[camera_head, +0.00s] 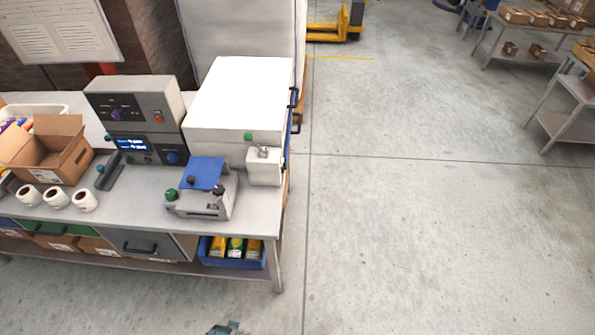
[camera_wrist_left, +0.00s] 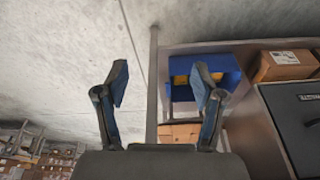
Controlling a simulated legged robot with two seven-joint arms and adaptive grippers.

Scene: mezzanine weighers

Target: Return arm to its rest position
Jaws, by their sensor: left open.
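My left gripper (camera_wrist_left: 159,80) is open in the left wrist view, with its two dark, blue-padded fingers spread apart and nothing between them. A bench leg and part of a blue bin (camera_wrist_left: 225,70) show behind the fingers. In the head view, a small dark and teal part at the bottom edge, in front of the workbench (camera_head: 262,222), appears to be the tip of this gripper; the rest of the arm is out of the picture. My right gripper is in neither view.
The workbench holds a grey control box (camera_head: 140,108), a white machine (camera_head: 240,95), a blue-topped device (camera_head: 203,174), an open carton (camera_head: 62,150) and white rolls (camera_head: 56,197). A blue bin (camera_head: 255,263) sits below.

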